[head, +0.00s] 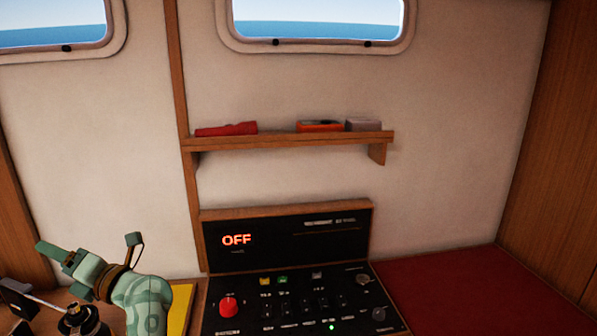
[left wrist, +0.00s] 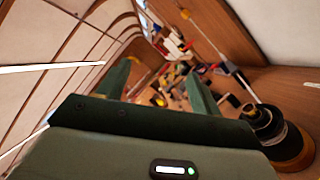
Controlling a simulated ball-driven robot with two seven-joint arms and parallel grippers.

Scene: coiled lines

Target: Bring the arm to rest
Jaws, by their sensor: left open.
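My left arm comes in at the lower left of the head view, its green gripper (head: 52,252) raised and pointing up and to the left. In the left wrist view the two green fingers of this gripper (left wrist: 158,82) stand wide apart with nothing between them. My right gripper is in neither view.
A control panel (head: 288,241) with a lit red "OFF" and a red knob (head: 228,307) stands right of my arm. A dark round fitting (head: 82,321) is close below the gripper. A shelf (head: 290,140) holds small items. A red cushion (head: 470,290) lies right.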

